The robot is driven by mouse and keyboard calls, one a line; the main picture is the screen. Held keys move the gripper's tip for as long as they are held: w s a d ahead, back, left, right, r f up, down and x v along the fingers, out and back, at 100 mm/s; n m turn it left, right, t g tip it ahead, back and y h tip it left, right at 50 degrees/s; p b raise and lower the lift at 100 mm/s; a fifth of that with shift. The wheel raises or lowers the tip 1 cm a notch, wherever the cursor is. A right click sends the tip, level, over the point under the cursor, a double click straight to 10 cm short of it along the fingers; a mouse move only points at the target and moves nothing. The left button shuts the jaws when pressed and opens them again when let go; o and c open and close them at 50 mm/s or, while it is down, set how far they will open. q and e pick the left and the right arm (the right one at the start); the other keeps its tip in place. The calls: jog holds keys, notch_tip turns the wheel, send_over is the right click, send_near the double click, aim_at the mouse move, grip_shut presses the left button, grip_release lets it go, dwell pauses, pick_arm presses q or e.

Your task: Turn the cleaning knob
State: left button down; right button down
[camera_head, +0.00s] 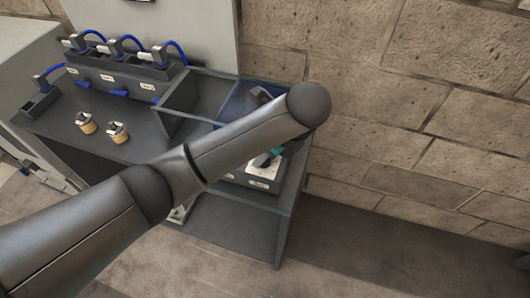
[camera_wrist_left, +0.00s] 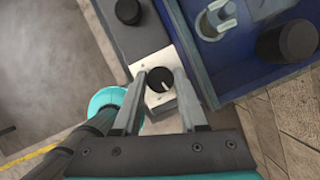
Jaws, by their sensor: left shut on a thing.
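The black knob (camera_wrist_left: 163,84) has a white pointer mark and sits on a white plate (camera_wrist_left: 158,62) in the left wrist view. My left gripper (camera_wrist_left: 160,77) has one finger on each side of it and is shut on it. In the head view my left arm crosses the bench and hides the knob and most of the gripper. Only part of the white-topped box (camera_head: 263,171) and a teal bit show below the arm. My right gripper is not in view.
A second black knob (camera_wrist_left: 128,11) is beyond the gripped one. A blue bin (camera_wrist_left: 192,55) holding a grey part and a black cylinder is close to the right finger. A teal ring (camera_wrist_left: 106,99) is at left. Two small fittings (camera_head: 117,131) stand on the bench.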

pick_arm(q)
jog(key=shift+n+g, duration=0.5)
jog(key=shift+n, duration=1)
jog(key=shift+c, duration=2.2)
grip_release()
jog(key=shift+w+y, duration=0.1)
jog(key=shift+y, duration=0.2)
